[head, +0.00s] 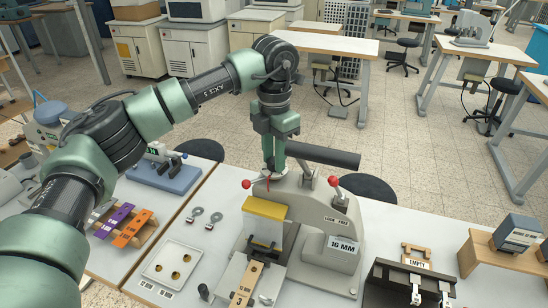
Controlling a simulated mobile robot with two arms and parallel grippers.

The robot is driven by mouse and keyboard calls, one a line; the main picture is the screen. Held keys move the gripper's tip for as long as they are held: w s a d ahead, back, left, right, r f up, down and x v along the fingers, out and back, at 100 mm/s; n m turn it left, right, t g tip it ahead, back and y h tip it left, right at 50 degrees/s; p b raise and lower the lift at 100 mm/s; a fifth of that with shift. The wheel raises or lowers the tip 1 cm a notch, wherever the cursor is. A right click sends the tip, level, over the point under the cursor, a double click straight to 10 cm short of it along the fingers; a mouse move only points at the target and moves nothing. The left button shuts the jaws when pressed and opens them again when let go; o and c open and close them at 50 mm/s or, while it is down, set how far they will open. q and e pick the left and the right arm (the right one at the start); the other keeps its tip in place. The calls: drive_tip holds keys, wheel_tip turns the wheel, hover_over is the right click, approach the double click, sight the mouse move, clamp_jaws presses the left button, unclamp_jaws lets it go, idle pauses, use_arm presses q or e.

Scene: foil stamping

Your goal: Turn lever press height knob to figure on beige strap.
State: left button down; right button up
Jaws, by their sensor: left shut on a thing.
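The lever press (310,215) stands on the white bench, with a "16 MM" plate (342,245) on its front right. My left gripper (273,165) comes down from above onto the top of the press and is shut on the height knob, which its fingers largely hide. A small red mark (269,183) shows just below the fingers. The beige strap (246,284) lies on the press bed at the front, with dark figures on it that are too small to read surely. My right gripper is not in view.
Red balls (246,184) and (334,181) end levers beside the gripper. A dark bar (325,155) runs right behind it. A purple strap (116,220) and an orange strap (133,228) lie on a wooden rack at left. A white tray (150,272) and a dark rack stand nearby.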

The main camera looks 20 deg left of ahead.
use_arm(q)
drive_tip(key=c, duration=1.1)
unclamp_jaws()
drive_tip(key=shift+r, duration=0.1)
drive_tip(key=shift+r, duration=0.3)
wheel_tip(320, 180, up, 7)
drive_tip(key=shift+b, duration=1.15)
